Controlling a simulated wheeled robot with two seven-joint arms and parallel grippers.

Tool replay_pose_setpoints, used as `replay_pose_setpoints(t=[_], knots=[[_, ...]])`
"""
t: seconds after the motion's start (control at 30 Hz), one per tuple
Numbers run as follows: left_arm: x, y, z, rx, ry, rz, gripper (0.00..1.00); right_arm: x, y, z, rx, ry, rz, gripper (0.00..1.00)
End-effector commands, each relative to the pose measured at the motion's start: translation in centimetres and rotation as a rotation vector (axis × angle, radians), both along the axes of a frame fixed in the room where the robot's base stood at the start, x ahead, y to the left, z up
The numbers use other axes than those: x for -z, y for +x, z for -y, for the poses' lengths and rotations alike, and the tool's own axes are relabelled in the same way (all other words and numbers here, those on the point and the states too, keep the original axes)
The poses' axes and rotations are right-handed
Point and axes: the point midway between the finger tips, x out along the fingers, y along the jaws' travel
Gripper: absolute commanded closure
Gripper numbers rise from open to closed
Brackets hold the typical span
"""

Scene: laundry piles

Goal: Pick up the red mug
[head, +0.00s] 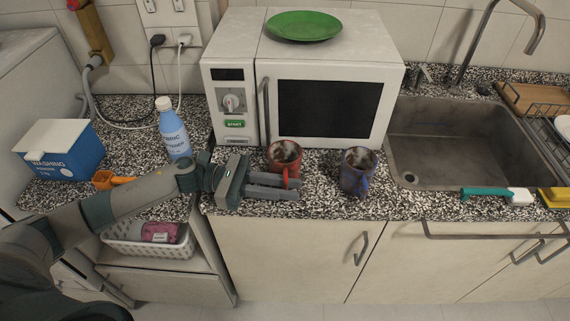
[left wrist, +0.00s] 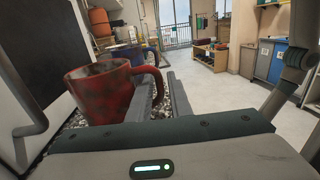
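The red mug (head: 284,153) stands upright on the speckled counter in front of the microwave, its handle pointing to the counter's front edge. In the left wrist view the mug (left wrist: 100,92) is large, left of the fingers. My left gripper (head: 297,188) is low over the counter at the mug's front side, fingers pointing right. The fingers (left wrist: 163,98) are apart. The handle reaches over the nearer-to-mug finger and its outer part shows in the gap; contact is not clear. My right gripper is not in view.
A blue mug (head: 357,171) stands to the right of the red one. The microwave (head: 325,62) with a green plate (head: 304,25) is close behind. A detergent bottle (head: 173,132) and blue washing box (head: 60,152) stand left; the sink (head: 462,137) is right.

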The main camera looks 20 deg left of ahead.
Motion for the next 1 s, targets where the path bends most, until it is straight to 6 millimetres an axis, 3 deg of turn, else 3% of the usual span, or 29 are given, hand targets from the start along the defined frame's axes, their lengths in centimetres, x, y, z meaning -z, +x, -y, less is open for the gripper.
replay_pose_setpoints(t=[0.37,0.47,1.0], knots=[[0.00,0.01,-0.02,0.000,0.000,0.000,0.82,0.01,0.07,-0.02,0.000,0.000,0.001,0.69],[0.00,0.01,-0.02,0.000,0.000,0.000,1.00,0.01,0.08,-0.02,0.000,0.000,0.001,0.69],[-0.01,0.02,-0.03,0.000,0.000,0.000,1.00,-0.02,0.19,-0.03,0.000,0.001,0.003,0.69]])
